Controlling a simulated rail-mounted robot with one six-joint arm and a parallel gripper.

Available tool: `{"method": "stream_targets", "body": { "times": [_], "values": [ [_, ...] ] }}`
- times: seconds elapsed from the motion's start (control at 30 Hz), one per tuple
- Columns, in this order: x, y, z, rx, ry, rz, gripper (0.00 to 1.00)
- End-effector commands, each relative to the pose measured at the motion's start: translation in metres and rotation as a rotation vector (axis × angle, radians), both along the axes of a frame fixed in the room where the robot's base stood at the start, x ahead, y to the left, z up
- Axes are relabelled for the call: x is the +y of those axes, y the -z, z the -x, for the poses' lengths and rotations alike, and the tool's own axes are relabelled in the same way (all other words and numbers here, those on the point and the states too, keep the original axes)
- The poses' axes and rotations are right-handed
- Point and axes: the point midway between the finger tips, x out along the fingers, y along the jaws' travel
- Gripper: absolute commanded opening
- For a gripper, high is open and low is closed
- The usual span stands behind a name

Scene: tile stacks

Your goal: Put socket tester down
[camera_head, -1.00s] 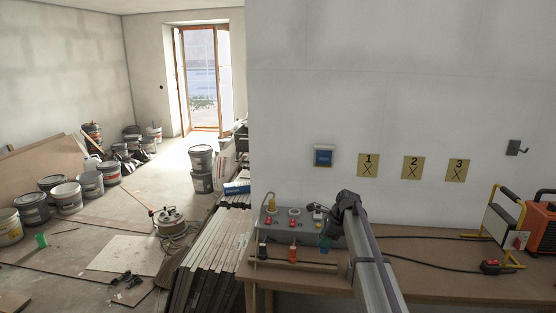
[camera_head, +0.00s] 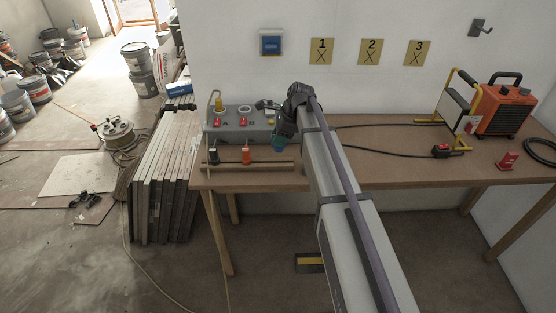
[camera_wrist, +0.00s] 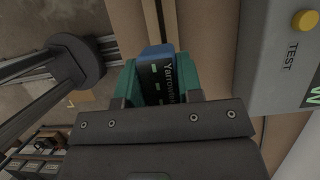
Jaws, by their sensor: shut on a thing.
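In the head view my gripper (camera_head: 281,139) is over the left part of the wooden workbench (camera_head: 400,165).
A cable crosses the bench to a red connector (camera_head: 441,151). An orange heater (camera_head: 503,108) stands right. The mid-bench front is clear.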

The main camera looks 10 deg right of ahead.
Motion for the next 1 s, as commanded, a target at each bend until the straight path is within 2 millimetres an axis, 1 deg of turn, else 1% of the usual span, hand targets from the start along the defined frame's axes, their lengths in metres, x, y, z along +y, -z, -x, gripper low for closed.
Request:
{"method": "stream_targets", "body": {
  "times": [0.03,0.07,0.17,0.2,0.27,0.33,0.4,0.63,0.83,0.87,1.0],
  "values": [
    [0.000,0.022,0.000,0.000,0.000,0.000,0.05],
    [0.000,0.023,0.000,0.000,0.000,0.000,0.05],
    [0.000,0.020,0.000,0.000,0.000,0.000,0.05],
    [0.000,0.023,0.000,0.000,0.000,0.000,0.05],
    [0.000,0.034,0.000,0.000,0.000,0.000,0.05],
    [0.000,0.050,0.000,0.000,0.000,0.000,0.05],
    [0.000,0.060,0.000,0.000,0.000,0.000,0.05],
    [0.000,0.055,0.000,0.000,0.000,0.000,0.05],
    [0.000,0.061,0.000,0.000,0.000,0.000,0.05],
    [0.000,0.060,0.000,0.000,0.000,0.000,0.36],
    [0.000,0.060,0.000,0.000,0.000,0.000,0.49]
  ]
}}
